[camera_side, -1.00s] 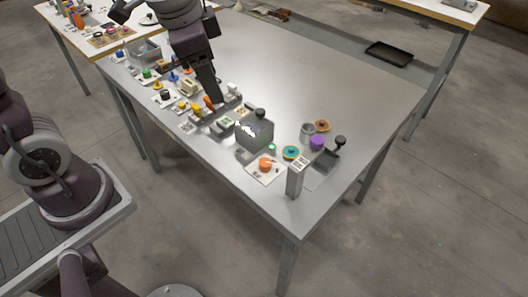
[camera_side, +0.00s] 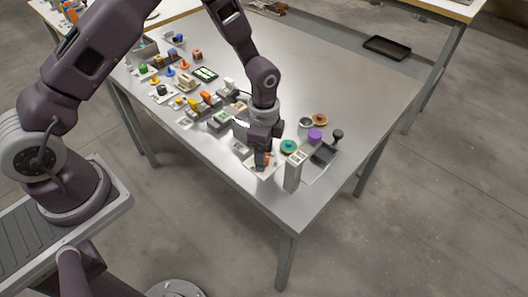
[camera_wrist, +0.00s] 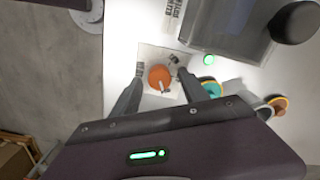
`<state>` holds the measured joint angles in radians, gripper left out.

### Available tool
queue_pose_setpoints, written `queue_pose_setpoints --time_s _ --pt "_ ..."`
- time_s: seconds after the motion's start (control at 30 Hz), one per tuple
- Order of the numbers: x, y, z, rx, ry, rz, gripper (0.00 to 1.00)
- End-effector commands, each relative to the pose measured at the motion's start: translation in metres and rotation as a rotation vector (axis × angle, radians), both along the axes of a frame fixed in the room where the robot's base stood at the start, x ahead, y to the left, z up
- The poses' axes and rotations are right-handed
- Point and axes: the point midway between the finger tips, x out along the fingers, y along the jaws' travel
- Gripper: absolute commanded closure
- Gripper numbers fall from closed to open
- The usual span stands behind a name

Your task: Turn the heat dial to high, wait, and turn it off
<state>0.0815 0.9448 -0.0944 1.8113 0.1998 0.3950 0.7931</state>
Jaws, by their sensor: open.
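The heat dial (camera_wrist: 160,76) is an orange round knob with a pale pointer, on a white plate (camera_wrist: 150,56) with dark printed marks. In the wrist view it lies between the two fingers of my gripper (camera_wrist: 157,88), which are open and apart on either side of it. In the side view my gripper (camera_side: 262,160) points down over the white plate (camera_side: 254,168) near the table's front edge, and it hides most of the dial. I cannot tell whether the fingers touch the dial.
A green light (camera_wrist: 209,60) glows beside the plate, near a grey box (camera_wrist: 228,25). A teal disc (camera_side: 288,146), a grey post (camera_side: 293,172) and a purple piece (camera_side: 315,135) stand to the right. Several coloured parts fill the left side. The table's back is clear.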

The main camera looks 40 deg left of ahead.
Motion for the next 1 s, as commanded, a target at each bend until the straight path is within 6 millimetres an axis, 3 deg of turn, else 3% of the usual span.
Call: queue_pose_setpoints --time_s 0.17,0.4,0.43,0.77,1.0 --pt "0.0001 0.0 0.0003 0.0 0.0 0.001 0.5" --pt "0.0001 0.0 0.0006 0.0 0.0 0.001 0.97" --pt "0.0001 0.0 0.0006 0.0 0.0 0.001 1.0" --pt "0.0002 -0.0001 0.001 0.0 0.0 0.044 1.0" --pt "0.0005 0.0 0.0012 0.0 -0.001 0.197 1.0"
